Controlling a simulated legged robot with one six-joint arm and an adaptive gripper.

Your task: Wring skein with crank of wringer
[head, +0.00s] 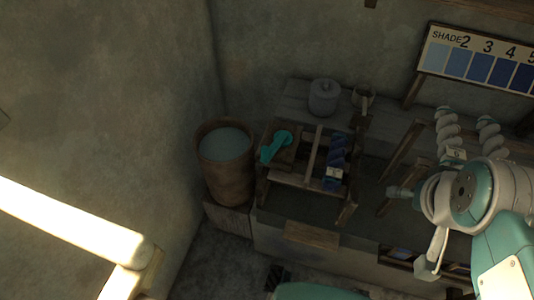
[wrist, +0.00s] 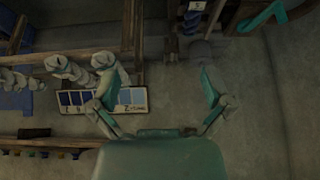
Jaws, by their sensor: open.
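The wringer is a wooden frame (head: 313,152) near the middle of the head view. Its teal crank (head: 275,145) is on the left side, and a dark blue skein (head: 337,155) with a small pale tag hangs at its right. In the wrist view the crank (wrist: 262,17) shows at the top right and the blue skein (wrist: 195,15) at the top, partly cut off. My gripper (wrist: 158,82) is open with nothing between its teal fingers. It is apart from the crank. In the head view my arm is at the right, clear of the wringer.
A wooden tub (head: 226,178) of liquid stands left of the wringer. A grey lidded jar (head: 323,97) stands behind it. White skeins (head: 449,130) hang near my arm, below a shade chart (head: 478,62). Walls close the back and left. A bright beam (head: 75,222) crosses the lower left.

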